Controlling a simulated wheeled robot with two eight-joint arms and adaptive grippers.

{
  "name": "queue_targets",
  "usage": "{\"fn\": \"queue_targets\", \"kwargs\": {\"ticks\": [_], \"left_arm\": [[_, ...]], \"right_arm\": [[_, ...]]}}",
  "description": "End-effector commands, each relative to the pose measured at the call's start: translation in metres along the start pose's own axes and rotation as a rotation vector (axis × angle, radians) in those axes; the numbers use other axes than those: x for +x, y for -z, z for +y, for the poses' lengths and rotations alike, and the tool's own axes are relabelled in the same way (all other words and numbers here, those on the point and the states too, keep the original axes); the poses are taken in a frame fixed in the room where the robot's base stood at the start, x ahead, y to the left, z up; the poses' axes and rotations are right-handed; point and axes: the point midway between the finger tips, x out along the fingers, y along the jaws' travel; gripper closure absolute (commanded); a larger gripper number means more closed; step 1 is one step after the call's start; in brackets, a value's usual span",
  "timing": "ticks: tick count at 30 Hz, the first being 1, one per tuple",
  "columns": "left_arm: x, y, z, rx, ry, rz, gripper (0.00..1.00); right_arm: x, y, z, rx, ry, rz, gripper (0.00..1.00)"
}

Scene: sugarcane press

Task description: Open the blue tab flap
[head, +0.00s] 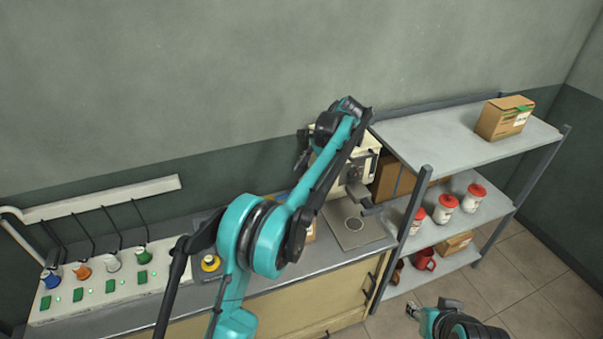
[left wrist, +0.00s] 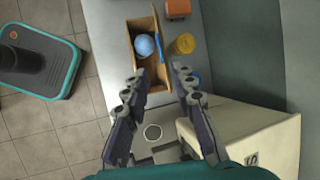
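In the left wrist view, an open cardboard box (left wrist: 142,28) sits on the counter with a round blue thing inside. The blue tab flap (left wrist: 176,35) shows as a blue strip along the box's right side; its exact angle is unclear. In the head view my left arm hides most of the box. My left gripper (left wrist: 157,71) has its fingers spread with nothing between them, above the counter short of the box. It also shows, partly hidden, beside the press in the head view (head: 303,150). My right gripper (head: 413,311) is low at the bottom right, too small to judge.
The cream press (head: 365,165) stands close to my left gripper. A yellow round thing (left wrist: 184,43) is right of the box. A metal shelf (head: 430,134) with red-lidded jars and cartons stands at right.

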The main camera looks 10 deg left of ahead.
Motion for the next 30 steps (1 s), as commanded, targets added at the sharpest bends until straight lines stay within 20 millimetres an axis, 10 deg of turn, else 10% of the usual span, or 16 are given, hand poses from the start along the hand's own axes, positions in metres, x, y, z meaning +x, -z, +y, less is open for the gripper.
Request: {"fn": "queue_targets", "kwargs": {"ticks": [5,14,21,30], "left_arm": [[0.003,0.002,0.002,0.021,0.015,0.002,1.00],[0.057,0.019,0.054,0.581,0.426,-0.048,1.00],[0.078,-0.007,0.124,1.104,0.799,-0.248,1.00],[0.082,-0.024,0.145,1.288,0.922,-0.363,1.00]], "right_arm": [[0.002,-0.001,0.000,0.000,0.000,0.000,0.60],[0.033,-0.024,0.000,0.000,0.000,0.000,0.60],[0.055,-0.039,0.000,0.000,0.000,0.000,0.60],[0.061,-0.044,0.000,0.000,0.000,0.000,0.60]]}}
